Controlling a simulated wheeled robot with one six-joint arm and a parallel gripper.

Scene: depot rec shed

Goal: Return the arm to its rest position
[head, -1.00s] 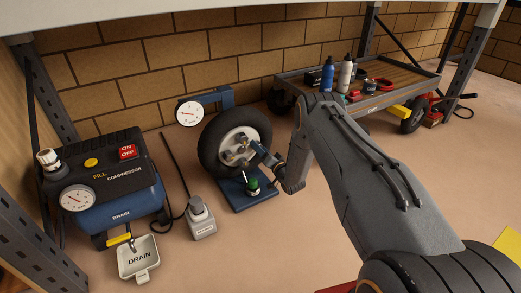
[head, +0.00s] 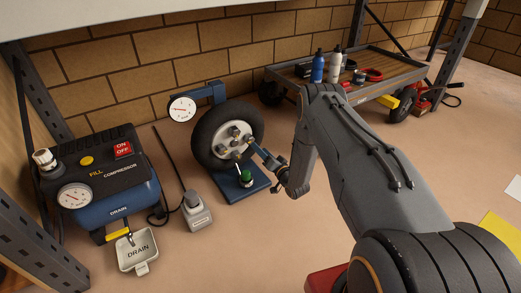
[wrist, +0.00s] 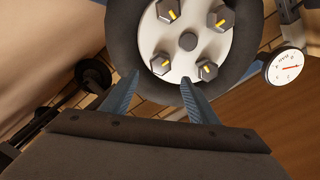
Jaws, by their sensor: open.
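My gripper (wrist: 160,92) is open in the wrist view, its two blue fingers apart with nothing between them. In front of it is a wheel with a black tyre (wrist: 127,40) and a white hub (wrist: 188,40) carrying several dark nuts with yellow marks. In the head view my arm reaches in from the lower right, and my gripper (head: 247,150) is near the right side of the wheel's hub (head: 232,143). The fingertips are small there, and I cannot tell whether they touch anything.
The wheel stands on a blue stand (head: 240,184) with a round gauge (head: 182,109). A blue compressor (head: 108,185), a drain tray (head: 137,252) and a grey box (head: 196,213) are to the left. A cart (head: 375,87) with bottles stands behind my arm. Shelf posts (head: 45,95) frame the space.

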